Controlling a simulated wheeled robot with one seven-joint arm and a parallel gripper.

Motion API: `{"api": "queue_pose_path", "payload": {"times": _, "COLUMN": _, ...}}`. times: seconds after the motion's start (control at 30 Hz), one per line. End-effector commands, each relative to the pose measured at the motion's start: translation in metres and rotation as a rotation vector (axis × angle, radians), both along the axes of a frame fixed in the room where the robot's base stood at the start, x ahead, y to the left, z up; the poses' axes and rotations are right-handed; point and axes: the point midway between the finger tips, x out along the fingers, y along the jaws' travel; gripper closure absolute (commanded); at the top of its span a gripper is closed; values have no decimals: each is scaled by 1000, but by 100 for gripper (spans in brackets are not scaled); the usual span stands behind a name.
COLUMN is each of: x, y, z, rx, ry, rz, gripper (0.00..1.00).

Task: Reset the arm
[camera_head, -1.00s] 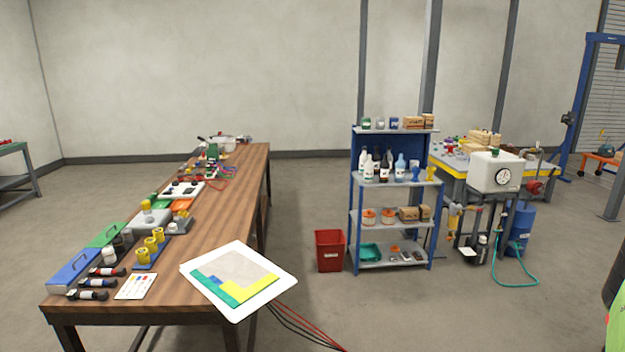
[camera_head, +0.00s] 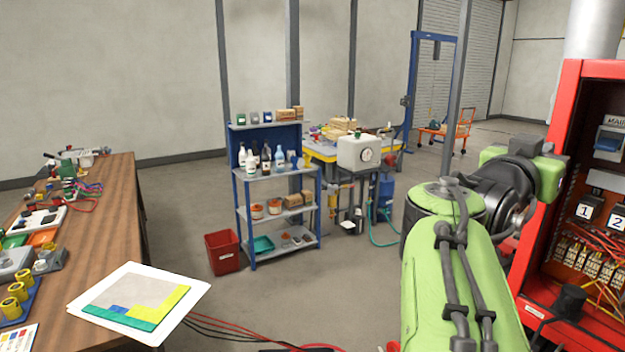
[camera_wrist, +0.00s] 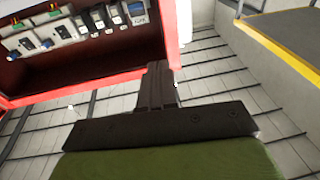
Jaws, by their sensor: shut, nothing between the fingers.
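My gripper (camera_wrist: 158,82) shows in the wrist view, its dark fingers together and empty. In the head view my green arm rises at the right, bent in front of the red electrical cabinet (camera_head: 567,90). My gripper is hidden in the head view.
The wooden workbench (camera_head: 100,215) stands at the left, a white board (camera_head: 185,287) at its near corner. A blue shelf (camera_head: 243,215), a red bin (camera_head: 222,252) and a pump skid with a white tank (camera_head: 352,152) stand further back. Open floor lies between.

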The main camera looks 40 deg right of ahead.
Motion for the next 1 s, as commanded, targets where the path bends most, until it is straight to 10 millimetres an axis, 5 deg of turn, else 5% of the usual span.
{"api": "queue_pose_path", "payload": {"times": 0.27, "x": 50, "y": 33, "z": -36, "rx": 140, "ry": 25, "rz": 195, "gripper": 100}}
{"api": "queue_pose_path", "payload": {"times": 0.47, "x": 97, "y": 85, "z": -82, "rx": 302, "ry": 87, "rz": 413, "gripper": 100}}
{"api": "queue_pose_path", "payload": {"times": 0.57, "x": 120, "y": 128, "z": -114, "rx": 408, "ry": 148, "rz": 559, "gripper": 100}}
{"api": "queue_pose_path", "payload": {"times": 0.73, "x": 139, "y": 242, "z": -193, "rx": 642, "ry": 361, "rz": 892, "gripper": 100}}
{"api": "queue_pose_path", "payload": {"times": 0.9, "x": 101, "y": 353, "z": -271, "rx": 838, "ry": 676, "rz": 1193, "gripper": 100}}
{"api": "queue_pose_path", "payload": {"times": 1.0, "x": 70, "y": 389, "z": -302, "rx": 903, "ry": 836, "rz": 1297, "gripper": 100}}
